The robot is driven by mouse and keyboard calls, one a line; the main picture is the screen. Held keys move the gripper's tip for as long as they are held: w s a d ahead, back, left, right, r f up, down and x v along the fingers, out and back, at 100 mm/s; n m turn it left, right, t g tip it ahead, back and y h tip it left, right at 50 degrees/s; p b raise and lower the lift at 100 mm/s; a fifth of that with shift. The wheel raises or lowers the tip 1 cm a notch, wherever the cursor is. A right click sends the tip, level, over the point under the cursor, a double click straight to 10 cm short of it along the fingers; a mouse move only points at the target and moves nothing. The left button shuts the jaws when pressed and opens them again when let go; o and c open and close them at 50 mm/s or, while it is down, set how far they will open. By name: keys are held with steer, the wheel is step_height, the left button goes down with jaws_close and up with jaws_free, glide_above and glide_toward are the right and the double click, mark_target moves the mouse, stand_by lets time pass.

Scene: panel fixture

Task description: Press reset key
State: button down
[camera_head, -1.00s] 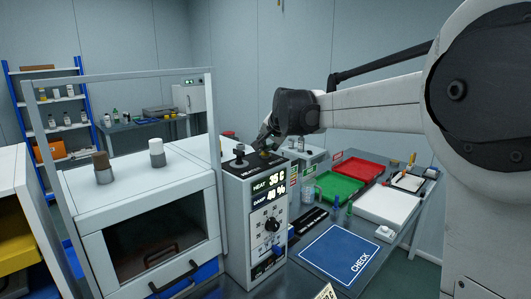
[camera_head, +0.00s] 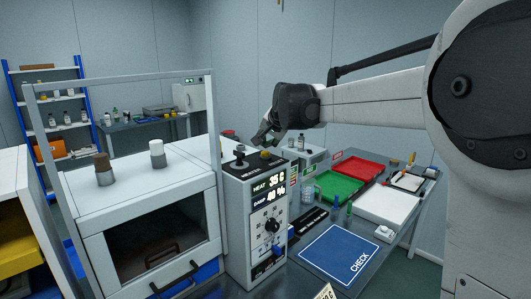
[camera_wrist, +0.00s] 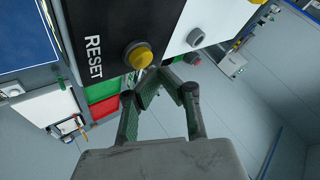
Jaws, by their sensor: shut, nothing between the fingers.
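The reset key is a round yellow button (camera_wrist: 138,55) in a dark collar, beside the white word RESET (camera_wrist: 95,57) on a black panel in the wrist view. It also shows in the head view as a small yellow dome (camera_head: 265,154) on top of the grey control box (camera_head: 241,225). My gripper (camera_wrist: 157,78) is shut and empty. In the wrist view its fingertips appear close beside the yellow button. In the head view my gripper (camera_head: 265,138) hangs above the box top, with a small visible gap over the button.
A dark knob (camera_head: 240,153) stands left of the button on the box top. A white hooded cabinet (camera_head: 150,200) adjoins on the left. Green (camera_head: 338,187) and red (camera_head: 357,170) trays and a blue CHECK mat (camera_head: 340,253) lie on the bench at right.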

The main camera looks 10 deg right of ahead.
mark_target(266, 152)
steer(key=shift+r+p, duration=1.55)
steer(key=shift+r, duration=1)
